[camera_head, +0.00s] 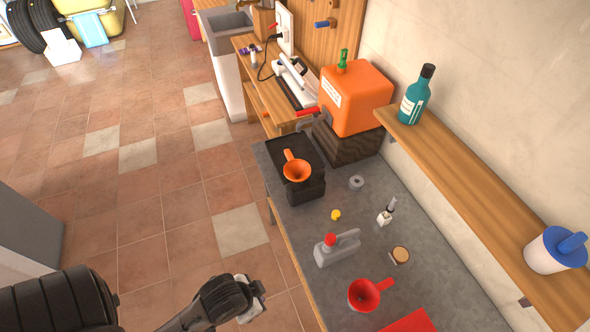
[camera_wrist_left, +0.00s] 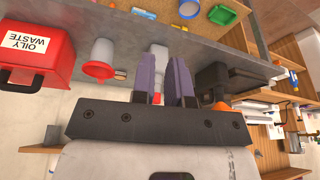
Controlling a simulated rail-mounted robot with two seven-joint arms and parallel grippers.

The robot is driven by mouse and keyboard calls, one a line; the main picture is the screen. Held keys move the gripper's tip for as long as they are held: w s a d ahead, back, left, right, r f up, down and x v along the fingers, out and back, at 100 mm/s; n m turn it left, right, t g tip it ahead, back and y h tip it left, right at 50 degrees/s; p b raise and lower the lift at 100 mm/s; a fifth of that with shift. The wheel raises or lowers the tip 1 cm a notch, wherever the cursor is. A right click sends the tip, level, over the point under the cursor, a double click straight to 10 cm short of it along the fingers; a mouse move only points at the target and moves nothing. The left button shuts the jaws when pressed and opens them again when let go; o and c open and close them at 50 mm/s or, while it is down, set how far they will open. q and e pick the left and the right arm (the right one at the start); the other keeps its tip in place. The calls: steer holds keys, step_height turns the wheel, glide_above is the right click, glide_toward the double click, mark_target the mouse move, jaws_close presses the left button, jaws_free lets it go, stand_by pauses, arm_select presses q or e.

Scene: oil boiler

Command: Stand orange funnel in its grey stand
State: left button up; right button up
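The orange funnel (camera_head: 297,170) lies in the black tray (camera_head: 283,150) at the left end of the grey bench, its spout pointing toward the back left. In the left wrist view a little of its orange (camera_wrist_left: 220,106) shows above my gripper body. A small grey ring-shaped piece (camera_head: 356,183), seemingly the stand, sits on the bench right of the tray, with nothing in it. My left gripper (camera_head: 260,299) is beyond the bench's front edge, apart from everything. Its purple fingers (camera_wrist_left: 167,78) are apart with nothing held between them. My right gripper is not in view.
The bench holds a grey jug (camera_head: 337,247) with a red cap, a yellow cap (camera_head: 336,215), a small bottle (camera_head: 385,216), a round tin (camera_head: 400,255) and a red funnel (camera_head: 364,294). An orange tank (camera_head: 354,98) and a wall shelf (camera_head: 470,190) stand behind. Floor in front is clear.

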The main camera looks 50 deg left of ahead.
arm_select(q)
steer(key=o, duration=0.7)
steer(key=shift+o, duration=0.2)
steer(key=shift+w, duration=0.1)
